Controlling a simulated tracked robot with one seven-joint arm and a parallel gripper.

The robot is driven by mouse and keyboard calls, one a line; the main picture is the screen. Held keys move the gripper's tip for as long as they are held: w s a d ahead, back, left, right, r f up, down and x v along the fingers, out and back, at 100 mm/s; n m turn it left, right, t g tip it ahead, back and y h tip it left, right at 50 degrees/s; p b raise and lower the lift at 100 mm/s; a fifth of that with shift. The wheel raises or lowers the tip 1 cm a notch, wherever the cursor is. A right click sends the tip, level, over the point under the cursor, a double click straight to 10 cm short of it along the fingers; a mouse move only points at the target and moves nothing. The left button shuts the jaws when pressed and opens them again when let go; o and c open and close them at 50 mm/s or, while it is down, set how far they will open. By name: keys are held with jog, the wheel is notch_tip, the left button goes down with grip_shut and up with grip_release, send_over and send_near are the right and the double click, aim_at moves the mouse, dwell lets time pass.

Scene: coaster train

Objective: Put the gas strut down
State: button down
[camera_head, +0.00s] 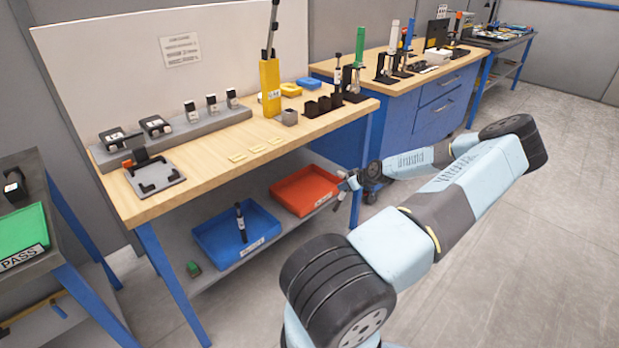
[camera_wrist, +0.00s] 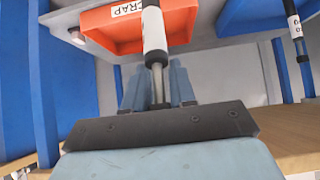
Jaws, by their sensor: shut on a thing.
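My gripper (camera_head: 350,182) hangs in front of the bench near the orange-red tray (camera_head: 304,188). In the wrist view my gripper (camera_wrist: 157,82) is shut on the gas strut (camera_wrist: 154,32), a black cylinder with a white label and a thin grey rod. The rod lies between the light blue fingers. In that view, which appears upside down, the strut overlaps the tray marked with a SCRAP label (camera_wrist: 120,30). I cannot tell how far it is from the tray. In the head view the held strut is too small to make out clearly.
A blue bin (camera_head: 212,245) on the lower shelf holds a similar black strut (camera_head: 240,222); a strut (camera_wrist: 294,28) also shows at the wrist view's right. The wooden bench top (camera_head: 205,168) carries a yellow holder (camera_head: 270,88) and black blocks (camera_head: 322,104). Bench legs stand close by.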

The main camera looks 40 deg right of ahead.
jog(key=w+a, duration=0.1)
jog(key=w, duration=1.4)
notch_tip(320, 180, down, 6)
jog(key=w, duration=0.2)
jog(key=shift+w+a+r+g, duration=0.15)
jog(key=shift+a+g, duration=0.05)
jog(key=shift+g, duration=0.2)
jog(key=shift+w, duration=0.1)
jog(key=shift+w+f+g, duration=0.25)
jog(key=shift+w+g, duration=0.4)
jog(key=shift+w, duration=0.2)
jog(key=shift+w+f+g, duration=0.2)
jog(key=shift+w+g, duration=0.45)
jog(key=shift+w, duration=0.15)
jog(key=shift+a, duration=0.1)
jog(key=c, duration=0.9)
grip_release()
